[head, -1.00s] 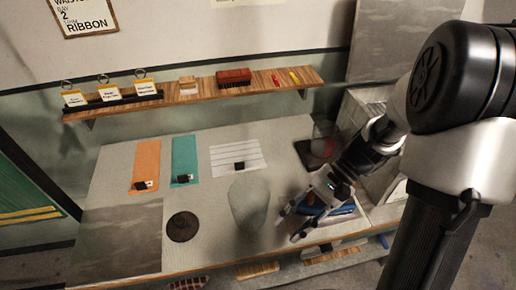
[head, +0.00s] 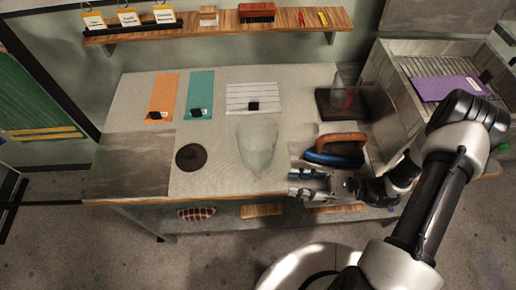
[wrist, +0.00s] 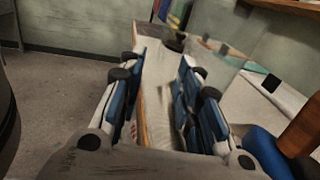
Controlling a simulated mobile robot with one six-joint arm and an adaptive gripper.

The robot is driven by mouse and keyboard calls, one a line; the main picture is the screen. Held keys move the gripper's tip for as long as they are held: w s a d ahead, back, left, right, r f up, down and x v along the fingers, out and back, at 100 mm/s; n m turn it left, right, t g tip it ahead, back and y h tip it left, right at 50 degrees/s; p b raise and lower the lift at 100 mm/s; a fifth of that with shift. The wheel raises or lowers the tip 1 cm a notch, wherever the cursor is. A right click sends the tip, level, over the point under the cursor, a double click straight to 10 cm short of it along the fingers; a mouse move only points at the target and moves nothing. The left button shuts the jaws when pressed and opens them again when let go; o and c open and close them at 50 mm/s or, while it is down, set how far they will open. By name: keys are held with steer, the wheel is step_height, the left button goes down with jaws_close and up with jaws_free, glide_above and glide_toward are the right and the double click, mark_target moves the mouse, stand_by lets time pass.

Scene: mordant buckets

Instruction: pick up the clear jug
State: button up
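The clear jug (head: 257,150) stands upright on the grey table (head: 215,130), near its front edge. In the wrist view, a see-through shape at the upper right looks like the jug (wrist: 218,38), past the fingers. My gripper (head: 293,183) is just right of the jug and a little nearer the front edge, pointing left. In the wrist view its two blue-padded fingers (wrist: 160,80) are apart with nothing between them. A gap seems to remain between fingertips and jug.
A blue iron with a wooden handle (head: 335,150) is right beside my gripper. Another clear vessel (head: 346,90) stands on a dark mat behind it. A dark round disc (head: 191,157) lies left of the jug. Orange (head: 163,97) and teal (head: 199,95) strips lie farther back.

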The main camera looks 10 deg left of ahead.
mark_target(256, 180)
steer(key=a, duration=0.7)
steer(key=shift+s+b, duration=0.15)
steer(key=shift+b, duration=0.25)
steer(key=shift+a+b, duration=0.65)
steer(key=shift+a, duration=2)
steer(key=shift+c, duration=0.2)
jaws_close()
